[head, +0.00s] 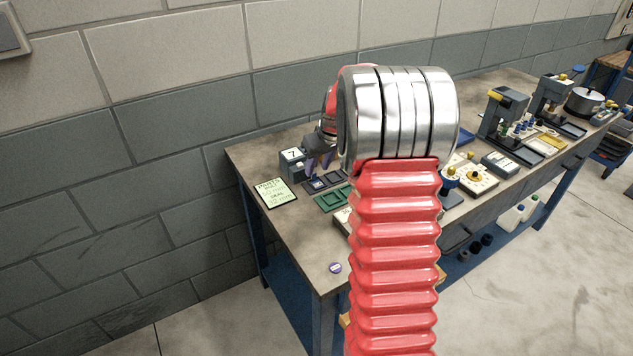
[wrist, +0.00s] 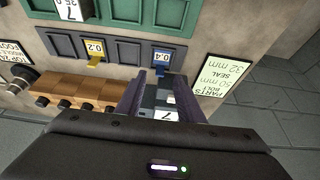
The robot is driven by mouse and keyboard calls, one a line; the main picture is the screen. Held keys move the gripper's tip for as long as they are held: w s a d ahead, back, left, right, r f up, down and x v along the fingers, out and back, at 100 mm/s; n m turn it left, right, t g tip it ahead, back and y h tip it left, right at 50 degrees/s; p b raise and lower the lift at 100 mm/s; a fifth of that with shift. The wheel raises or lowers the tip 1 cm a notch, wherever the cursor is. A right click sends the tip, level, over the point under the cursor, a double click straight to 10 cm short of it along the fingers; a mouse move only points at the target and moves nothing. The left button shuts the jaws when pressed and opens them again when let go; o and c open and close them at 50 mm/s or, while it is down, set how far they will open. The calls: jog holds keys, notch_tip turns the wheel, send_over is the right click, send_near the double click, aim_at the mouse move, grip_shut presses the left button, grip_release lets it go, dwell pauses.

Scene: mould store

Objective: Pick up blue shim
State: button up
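The blue shim (wrist: 161,67) shows as a small blue tab at a slot marked 0.4 in a dark grey tray (wrist: 125,57) in the wrist view. A yellow shim (wrist: 96,60) is at the slot marked 0.2, left of it. My gripper (wrist: 161,76) is open, with its two dark fingers on either side of the blue shim's line and nothing held between them. In the head view my gripper (head: 319,164) is over the bench beside the dark tray (head: 325,182); the blue shim is too small to make out there.
A grey box marked 7 (head: 292,163) stands close by my gripper; it also shows between the fingers (wrist: 165,114). A green tray (head: 332,199) and a parts card (head: 276,192) lie near. A wooden block with dark knobs (wrist: 75,90) is left. Devices crowd the bench further right.

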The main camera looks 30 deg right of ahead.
aim_at(315, 174)
jog(key=shift+x, duration=1.85)
jog(key=shift+c, duration=0.4)
grip_shut()
